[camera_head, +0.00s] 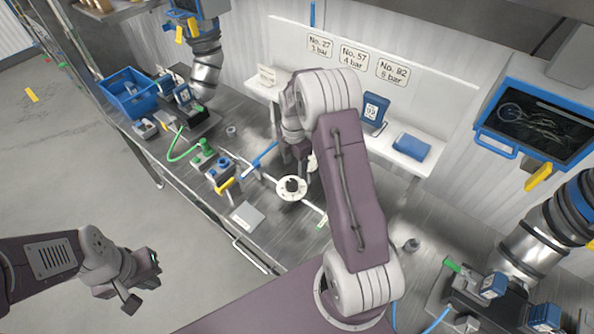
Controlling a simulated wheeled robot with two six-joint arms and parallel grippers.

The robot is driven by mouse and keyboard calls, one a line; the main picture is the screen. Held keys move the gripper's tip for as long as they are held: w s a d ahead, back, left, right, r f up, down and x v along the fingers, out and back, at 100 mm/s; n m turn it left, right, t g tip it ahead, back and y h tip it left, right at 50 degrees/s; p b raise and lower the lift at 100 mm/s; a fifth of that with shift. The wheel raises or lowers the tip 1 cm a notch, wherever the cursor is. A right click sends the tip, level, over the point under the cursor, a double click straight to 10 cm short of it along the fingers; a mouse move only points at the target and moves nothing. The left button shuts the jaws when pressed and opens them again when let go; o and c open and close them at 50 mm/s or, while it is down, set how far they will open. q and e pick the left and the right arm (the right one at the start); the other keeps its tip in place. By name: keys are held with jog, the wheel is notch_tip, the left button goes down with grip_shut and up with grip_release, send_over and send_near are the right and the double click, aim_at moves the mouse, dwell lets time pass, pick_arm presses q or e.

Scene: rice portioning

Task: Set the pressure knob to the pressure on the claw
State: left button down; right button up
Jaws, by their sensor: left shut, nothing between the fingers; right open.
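A round white dial with a dark knob (291,187) in its middle sits on the workbench, near the centre of the head view. Its setting is too small to read. My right gripper (303,160) is over the bench just behind the dial, partly hidden by my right arm; it is open. My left gripper (150,265) is shut and empty, low at the left, over the floor and away from the bench. Signs on the back panel (430,90) pair numbers with pressures: No. 27 is 3 bar, No. 57 is 4 bar, No. 82 seems 8 bar. I cannot clearly identify the claw.
A blue piece with a numbered white label (371,110) and a blue block (411,147) are on the shelf. A valve with a yellow handle (224,185) and a green hose (180,152) lie left of the dial. A blue crate (128,95) stands at far left.

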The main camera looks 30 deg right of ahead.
aim_at(292, 182)
jog(key=shift+w+a+f, duration=0.75)
jog(key=shift+f, duration=0.05)
jog(key=f, duration=0.1)
jog(key=f+p, duration=0.1)
jog(key=f, duration=0.1)
jog(key=s+d+f+p, duration=0.1)
jog(key=f, duration=0.1)
notch_tip(292, 182, down, 2)
jog(key=shift+w+p, duration=0.15)
jog(key=shift+p, duration=0.15)
jog(key=shift+w+a+f, duration=0.2)
jog(key=shift+a+f, duration=0.05)
jog(key=shift+f, duration=0.05)
jog(key=shift+s, duration=0.15)
jog(key=shift+c, duration=1.2)
jog(key=shift+d, duration=0.1)
jog(key=c, duration=0.5)
grip_shut()
pick_arm(q)
jog(key=shift+w+a+r, duration=0.25)
jog(key=shift+r, duration=0.35)
jog(key=shift+w+a+r, duration=0.25)
jog(key=shift+r, duration=0.3)
jog(key=shift+f, duration=0.15)
pick_arm(e)
jog(key=shift+m, duration=0.3)
